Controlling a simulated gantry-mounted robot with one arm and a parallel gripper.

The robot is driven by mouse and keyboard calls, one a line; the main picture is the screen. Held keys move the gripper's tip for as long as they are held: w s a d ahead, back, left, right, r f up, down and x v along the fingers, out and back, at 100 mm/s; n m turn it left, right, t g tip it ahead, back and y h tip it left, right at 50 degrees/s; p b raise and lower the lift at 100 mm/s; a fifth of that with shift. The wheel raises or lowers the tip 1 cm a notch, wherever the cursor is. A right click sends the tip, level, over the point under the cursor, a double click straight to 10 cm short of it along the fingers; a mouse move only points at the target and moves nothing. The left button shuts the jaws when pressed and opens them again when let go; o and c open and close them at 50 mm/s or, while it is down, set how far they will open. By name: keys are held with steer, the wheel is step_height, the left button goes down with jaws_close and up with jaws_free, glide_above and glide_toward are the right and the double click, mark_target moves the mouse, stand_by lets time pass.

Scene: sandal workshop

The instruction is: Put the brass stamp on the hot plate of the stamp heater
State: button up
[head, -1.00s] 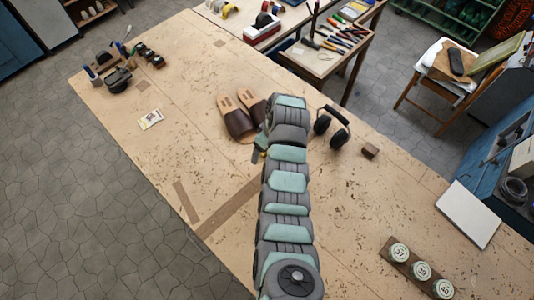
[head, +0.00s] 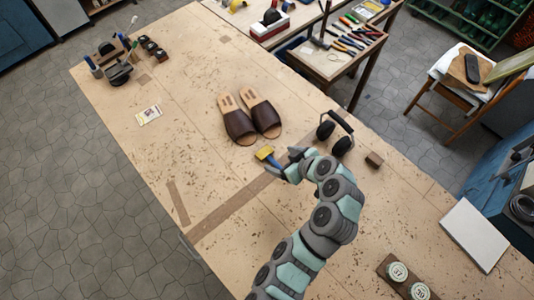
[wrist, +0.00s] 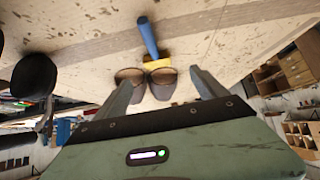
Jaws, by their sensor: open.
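A small tool with a yellow brass-coloured head and a blue handle, which looks like the brass stamp (head: 264,153), lies on the bench in front of the sandals. It also shows in the wrist view (wrist: 149,38), beyond my fingertips. My gripper (head: 284,161) is open and close beside the blue handle; in the wrist view my gripper (wrist: 162,82) has its fingers apart with nothing clasped. A dark device (head: 117,73) at the bench's far left may be the stamp heater; its hot plate cannot be made out.
Brown sandals (head: 252,117) lie just behind the stamp. Black ear defenders (head: 336,131) and a small brown block (head: 374,160) are to the right. A card (head: 149,115) lies towards the left. Tins (head: 398,271) stand at front right. The bench's left middle is mostly clear.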

mark_target(267, 155)
steer(key=p+x, duration=0.1)
steer(key=x, duration=0.2)
steer(key=shift+w+a+f, duration=0.1)
steer(key=shift+a+f, duration=0.15)
steer(key=shift+a, duration=0.05)
steer(key=shift+d+p+x, duration=0.2)
steer(key=shift+p+x, duration=0.35)
steer(key=shift+x, duration=0.65)
steer(key=shift+d+p+x, duration=0.2)
steer(key=shift+p+x, duration=0.35)
steer(key=shift+x, duration=1.65)
steer(key=shift+d, duration=0.15)
jaws_close()
steer(key=shift+w, duration=0.1)
